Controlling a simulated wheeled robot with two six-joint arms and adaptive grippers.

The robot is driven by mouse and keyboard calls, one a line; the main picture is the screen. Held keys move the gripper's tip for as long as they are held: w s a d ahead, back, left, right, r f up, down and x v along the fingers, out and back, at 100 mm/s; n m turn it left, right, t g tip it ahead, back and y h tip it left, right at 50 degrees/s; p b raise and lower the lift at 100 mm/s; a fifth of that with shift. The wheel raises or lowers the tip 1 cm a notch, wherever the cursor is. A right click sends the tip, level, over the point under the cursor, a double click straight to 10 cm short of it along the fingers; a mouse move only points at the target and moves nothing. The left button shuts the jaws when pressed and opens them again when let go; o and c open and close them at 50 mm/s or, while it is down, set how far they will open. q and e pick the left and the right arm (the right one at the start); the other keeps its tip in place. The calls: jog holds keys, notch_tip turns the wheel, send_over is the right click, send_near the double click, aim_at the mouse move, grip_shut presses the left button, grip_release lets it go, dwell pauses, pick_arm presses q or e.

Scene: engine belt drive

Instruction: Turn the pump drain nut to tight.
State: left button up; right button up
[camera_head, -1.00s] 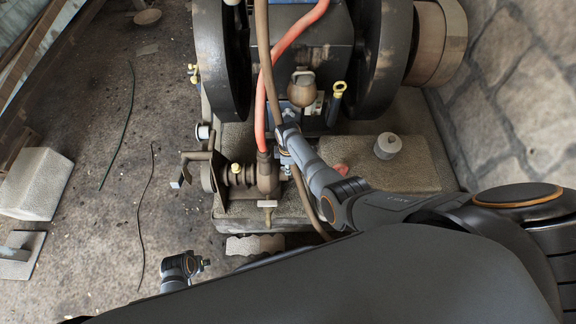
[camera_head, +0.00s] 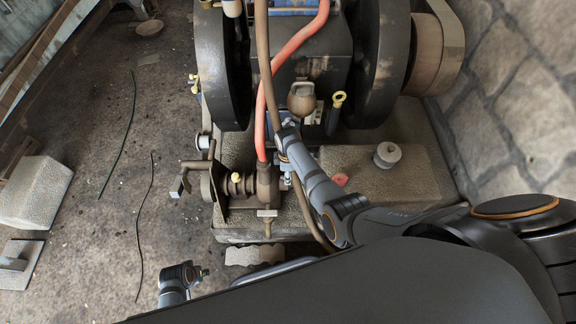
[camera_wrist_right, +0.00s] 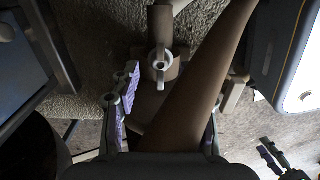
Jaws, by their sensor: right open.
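The pump (camera_head: 266,187) is a rusty brown body at the low middle of the head view, with the red hose (camera_head: 262,128) running up from it. A small pale T-shaped fitting (camera_head: 267,213), apparently the drain nut, is at its front. In the right wrist view a winged nut (camera_wrist_right: 161,68) faces me ahead of the fingers. My right gripper (camera_wrist_right: 183,76) is open, its fingers spread on either side of the nut and not visibly touching it. A brown hose (camera_wrist_right: 205,75) passes between the fingers and nut area. My left gripper (camera_head: 195,274) is low left, its jaws unclear.
The engine's dark flywheels (camera_head: 222,70) stand behind the pump. The brown hose (camera_head: 268,60) hangs close to my right arm. A stone plinth (camera_head: 365,165) is right of the pump.

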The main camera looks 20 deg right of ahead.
notch_tip(320, 180, up, 10)
dwell(0.3)
dwell(0.6)
